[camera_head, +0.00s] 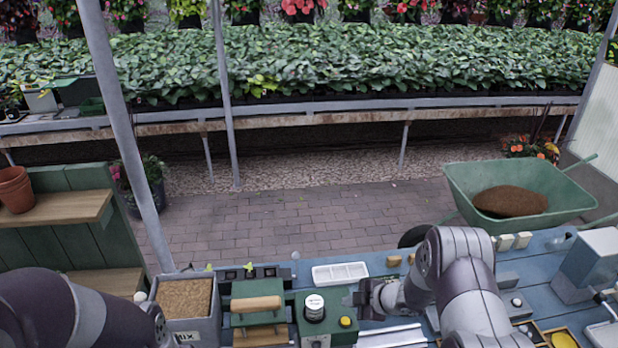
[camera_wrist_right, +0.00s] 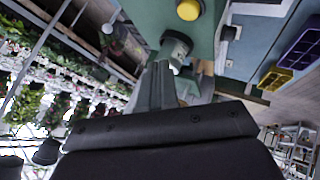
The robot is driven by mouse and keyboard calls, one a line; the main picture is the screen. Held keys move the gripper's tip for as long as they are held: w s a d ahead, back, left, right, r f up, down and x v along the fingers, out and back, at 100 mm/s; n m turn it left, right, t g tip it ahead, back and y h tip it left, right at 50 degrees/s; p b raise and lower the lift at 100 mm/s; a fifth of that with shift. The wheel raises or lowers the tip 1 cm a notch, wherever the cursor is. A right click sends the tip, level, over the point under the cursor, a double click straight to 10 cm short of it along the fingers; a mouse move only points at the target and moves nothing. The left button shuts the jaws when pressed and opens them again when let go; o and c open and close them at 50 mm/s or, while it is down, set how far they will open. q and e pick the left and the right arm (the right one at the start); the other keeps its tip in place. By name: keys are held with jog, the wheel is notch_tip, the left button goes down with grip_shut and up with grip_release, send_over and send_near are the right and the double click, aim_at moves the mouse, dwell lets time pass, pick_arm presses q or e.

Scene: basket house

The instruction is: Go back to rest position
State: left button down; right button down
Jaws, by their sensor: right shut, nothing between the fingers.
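My right gripper (camera_head: 362,298) is shut and empty, low over the blue workbench (camera_head: 390,262), just right of a green box (camera_head: 312,338) with a white-topped black knob (camera_head: 314,306) and a yellow button (camera_head: 345,322). In the right wrist view, the closed fingers (camera_wrist_right: 160,82) point towards the knob (camera_wrist_right: 176,47), with the yellow button (camera_wrist_right: 189,10) beyond. I cannot tell whether the fingertips touch anything. My left arm comes in at the lower left; its gripper is not visible.
A soil-filled box (camera_head: 186,298) and a wooden-handled green device (camera_head: 256,304) stand left of the green box. A white tray (camera_head: 340,272) lies behind it. A green wheelbarrow (camera_head: 470,185) stands beyond the bench at right. Open brick paving (camera_head: 300,215) lies beyond the bench.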

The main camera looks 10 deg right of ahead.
jog(key=s+d+f+m+g+h+b, duration=0.3)
jog(key=s+d+m+h, duration=0.3)
jog(key=s+d+m, duration=0.25)
jog(key=s+a+r+m+b, duration=0.2)
jog(key=s+m+b, duration=0.1)
jog(key=s, duration=0.2)
jog(key=s+a+r+m+g+b, duration=0.1)
jog(key=s+a+r+m+b, duration=0.1)
jog(key=s, duration=0.4)
jog(key=s+a+r+m+g+b, duration=0.1)
jog(key=s+a+r+m+b, duration=0.1)
jog(key=s+a+m+b, duration=0.1)
jog(key=s+m+b, duration=0.1)
jog(key=s+b, duration=0.1)
jog(key=s, duration=0.1)
jog(key=shift+w+d+f, duration=0.1)
